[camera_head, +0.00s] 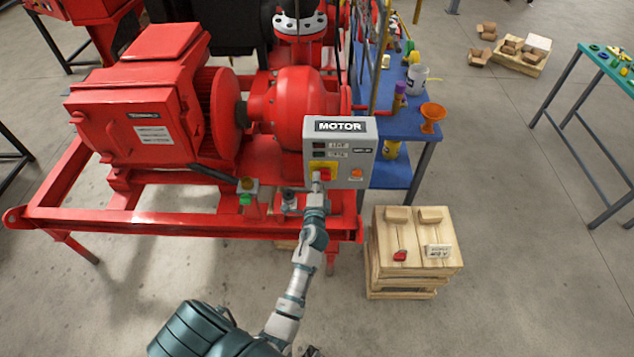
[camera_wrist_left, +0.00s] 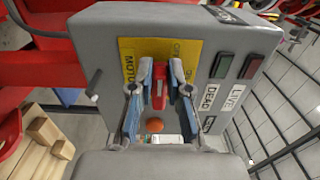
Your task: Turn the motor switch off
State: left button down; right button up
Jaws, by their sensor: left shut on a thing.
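The grey motor control box (camera_head: 364,132), labelled MOTOR, stands at the front right of the red pump skid. Its red switch handle (camera_head: 326,174) sits on a yellow plate (camera_head: 315,167). My left gripper (camera_head: 318,184) reaches up to it from below. In the left wrist view, the red handle (camera_wrist_left: 158,80) stands between the two fingers of my left gripper (camera_wrist_left: 160,92), which is shut on it. The box face also carries a green lamp (camera_wrist_left: 222,65) by DEAD and a dark red lamp (camera_wrist_left: 253,67) by LIVE. My right gripper is not in view.
An orange button (camera_head: 357,173) sits right of the switch. A green-topped valve (camera_head: 246,192) is left of the box. A wooden crate (camera_head: 385,262) with small items stands at the right. A blue table (camera_head: 402,170) is behind it.

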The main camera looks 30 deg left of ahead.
pick_arm(q)
jog(key=shift+f, duration=0.15)
jog(key=c, duration=1.1)
grip_release()
jog(key=shift+a, duration=0.1)
jog(key=v, duration=1.2)
jog(key=shift+f, duration=0.1)
